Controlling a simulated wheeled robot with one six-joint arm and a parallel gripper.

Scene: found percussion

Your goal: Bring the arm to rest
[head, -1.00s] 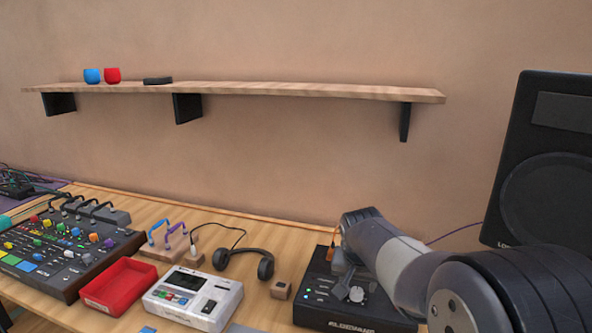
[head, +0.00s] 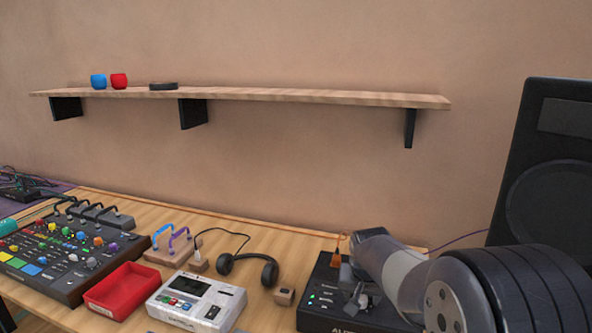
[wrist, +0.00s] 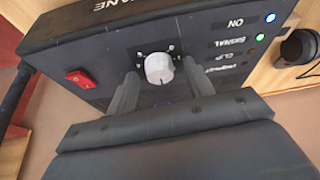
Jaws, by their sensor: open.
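My gripper (head: 358,290) is at the black box (head: 325,310) on the table, at the lower right of the head view. In the wrist view my gripper's two fingers (wrist: 163,85) are apart, one on each side of a white knob (wrist: 160,68) on the box's face. I see nothing held, and I cannot tell whether a finger touches the knob. The box also has a red switch (wrist: 81,77), a lit green light and a blue light. My arm reaches in from the lower right of the head view.
A large speaker (head: 550,160) stands at right. A wall shelf (head: 300,96) holds two cups.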

